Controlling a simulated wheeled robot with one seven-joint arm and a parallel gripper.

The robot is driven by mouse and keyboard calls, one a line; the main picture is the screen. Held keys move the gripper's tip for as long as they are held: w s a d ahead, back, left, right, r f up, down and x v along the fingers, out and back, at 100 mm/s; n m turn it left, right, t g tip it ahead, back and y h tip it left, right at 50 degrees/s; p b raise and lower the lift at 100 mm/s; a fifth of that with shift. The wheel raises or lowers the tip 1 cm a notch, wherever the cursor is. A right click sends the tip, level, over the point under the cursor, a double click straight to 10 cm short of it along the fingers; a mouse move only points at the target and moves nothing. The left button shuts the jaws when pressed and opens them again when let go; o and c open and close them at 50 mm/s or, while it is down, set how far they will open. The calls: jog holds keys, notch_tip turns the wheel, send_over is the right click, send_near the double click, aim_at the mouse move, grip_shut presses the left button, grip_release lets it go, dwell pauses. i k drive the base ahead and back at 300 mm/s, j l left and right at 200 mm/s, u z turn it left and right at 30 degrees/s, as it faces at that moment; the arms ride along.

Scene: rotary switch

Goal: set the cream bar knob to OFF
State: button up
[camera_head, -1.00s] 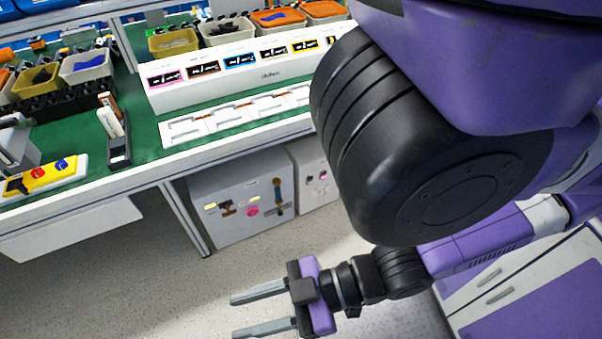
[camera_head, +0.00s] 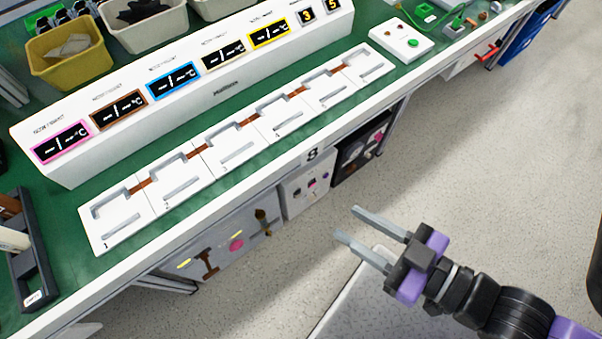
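My gripper (camera_head: 358,228) is at the lower right, over the floor. Its two grey fingers are apart with nothing between them, pointing left. Small knobs show on panels under the bench: a grey panel (camera_head: 222,267) with a brown knob (camera_head: 207,264), a pink round knob (camera_head: 236,242) and a dark knob (camera_head: 263,222); a white panel (camera_head: 294,188) with small dark parts; and a black panel (camera_head: 352,165) with a pink part. I cannot make out which knob is a cream bar knob, nor any OFF marking. The gripper is apart from all the panels.
A green bench (camera_head: 75,205) runs diagonally above the panels, its front edge overhanging them. It carries a white slotted tray (camera_head: 160,225), a display box (camera_head: 290,60) and bins (camera_head: 100,75). Open floor (camera_head: 470,150) lies right of the bench.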

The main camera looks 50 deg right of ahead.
aim_at(311, 197)
jog(key=k+l+z, duration=0.25)
jog(key=k+z, duration=0.2)
jog(key=k+j+z, duration=0.15)
jog(key=j, duration=0.25)
jog(key=k+j+z, duration=0.2)
jog(key=j, duration=0.2)
jog(key=k+j+z, duration=0.15)
jog(key=j, duration=0.25)
jog(key=i, duration=0.05)
